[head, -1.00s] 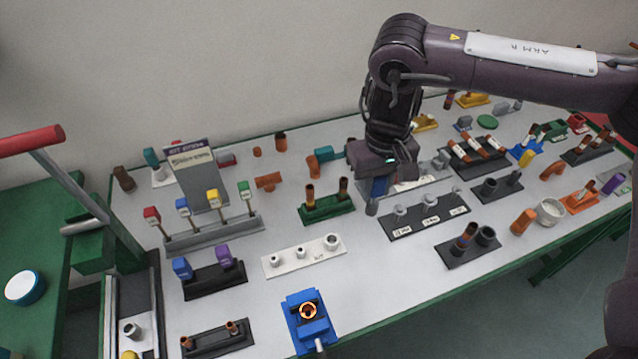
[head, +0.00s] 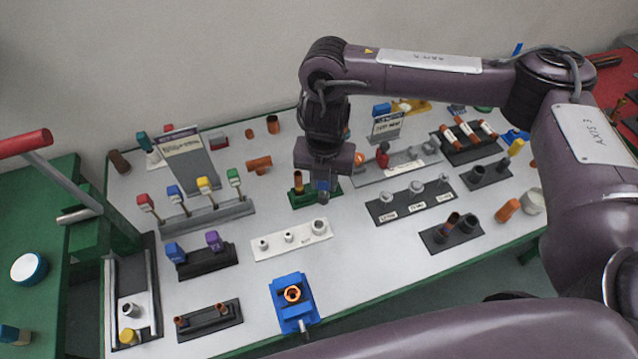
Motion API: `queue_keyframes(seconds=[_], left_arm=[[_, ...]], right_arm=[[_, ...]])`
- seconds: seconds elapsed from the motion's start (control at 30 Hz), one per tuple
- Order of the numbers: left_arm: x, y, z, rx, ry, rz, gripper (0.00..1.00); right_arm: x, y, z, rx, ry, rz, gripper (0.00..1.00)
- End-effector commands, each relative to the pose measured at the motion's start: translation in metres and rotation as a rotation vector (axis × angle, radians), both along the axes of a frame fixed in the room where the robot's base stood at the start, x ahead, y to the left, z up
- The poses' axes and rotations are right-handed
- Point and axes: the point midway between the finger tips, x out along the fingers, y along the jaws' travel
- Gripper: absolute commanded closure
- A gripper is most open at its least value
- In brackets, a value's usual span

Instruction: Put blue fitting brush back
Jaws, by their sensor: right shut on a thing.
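My right gripper (head: 322,177) points down above the green block (head: 318,198) with upright copper pipes. It is shut on a small blue thing, likely the blue fitting brush (head: 323,191), which shows just below the fingers and is mostly hidden by them. One copper pipe stands close to the left of the gripper; the other is hidden behind it. A long grey holder (head: 362,181) with a small sign (head: 387,128) stands to the right, with a red-topped piece (head: 382,156) and grey pieces on it. My left gripper is out of view.
A white block with sockets (head: 291,239) and a blue vise-like fixture (head: 293,318) lie nearer the front. A dark labelled block (head: 410,203) is to the right. Coloured brushes stand in a grey rack (head: 207,217) at left. Bare tabletop (head: 370,265) lies front right.

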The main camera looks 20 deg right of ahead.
Motion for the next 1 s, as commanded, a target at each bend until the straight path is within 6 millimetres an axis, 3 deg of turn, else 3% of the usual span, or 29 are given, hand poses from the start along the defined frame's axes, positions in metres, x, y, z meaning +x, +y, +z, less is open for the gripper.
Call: queue_keyframes(seconds=[0.2,0.4,0.6,1.0], left_arm=[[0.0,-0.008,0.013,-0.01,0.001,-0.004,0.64],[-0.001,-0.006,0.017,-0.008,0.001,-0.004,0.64],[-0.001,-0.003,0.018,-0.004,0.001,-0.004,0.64],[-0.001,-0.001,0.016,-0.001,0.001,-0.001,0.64]], right_arm=[[-0.005,0.009,-0.01,0.002,0.006,0.524,0.91],[-0.008,0.013,-0.016,0.001,0.007,0.824,0.91],[-0.009,0.014,-0.019,0.0,0.006,0.916,0.91],[-0.009,0.014,-0.022,-0.001,0.008,0.914,0.91]])
